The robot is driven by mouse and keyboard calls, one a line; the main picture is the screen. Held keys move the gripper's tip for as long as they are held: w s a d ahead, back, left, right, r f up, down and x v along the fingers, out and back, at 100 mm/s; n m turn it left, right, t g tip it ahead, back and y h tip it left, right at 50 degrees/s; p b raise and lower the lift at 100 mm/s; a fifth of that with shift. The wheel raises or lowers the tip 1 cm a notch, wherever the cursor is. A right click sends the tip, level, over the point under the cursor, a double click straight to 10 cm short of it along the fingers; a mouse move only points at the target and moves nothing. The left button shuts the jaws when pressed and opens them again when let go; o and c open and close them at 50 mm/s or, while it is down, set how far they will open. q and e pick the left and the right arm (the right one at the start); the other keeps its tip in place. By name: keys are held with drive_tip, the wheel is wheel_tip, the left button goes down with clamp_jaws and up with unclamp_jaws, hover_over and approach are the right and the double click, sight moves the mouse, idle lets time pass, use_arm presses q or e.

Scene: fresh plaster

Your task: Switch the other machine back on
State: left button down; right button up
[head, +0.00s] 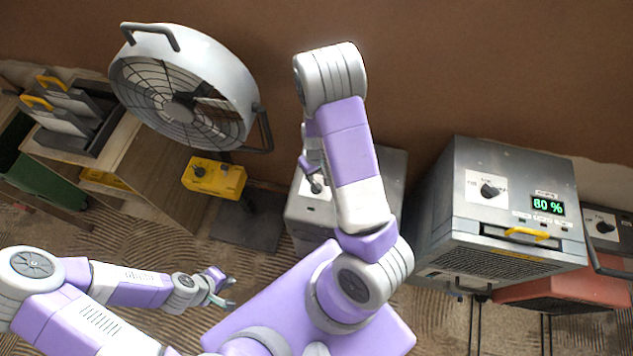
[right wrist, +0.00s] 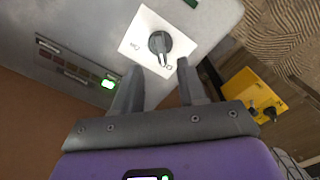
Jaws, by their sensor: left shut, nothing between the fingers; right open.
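A grey machine (head: 301,220) stands in the middle of the head view, partly hidden by my right arm. In the right wrist view its dark round knob (right wrist: 160,43) sits on a white plate, with a green light (right wrist: 108,84) lit on the panel beside it. The plate's lettering is too small to read surely. My right gripper (right wrist: 159,68) is open, its fingertips just short of the knob; it also shows in the head view (head: 313,183). A larger grey machine (head: 440,215) on the right has a knob (head: 489,190) and a lit display reading 80 %. My left gripper (head: 228,292) is shut and empty, low at left.
A big drum fan (head: 215,70) stands at the back left, with a yellow control box (head: 214,178) below it. A wooden bench (head: 140,180) with a dark rack is further left. A red machine (head: 570,290) is at the far right. The brown wall is close behind.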

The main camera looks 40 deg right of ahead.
sight(316, 184)
wheel_tip(316, 184, down, 7)
drive_tip(key=shift+f+b, duration=0.1)
drive_tip(key=shift+b, duration=0.5)
clamp_jaws()
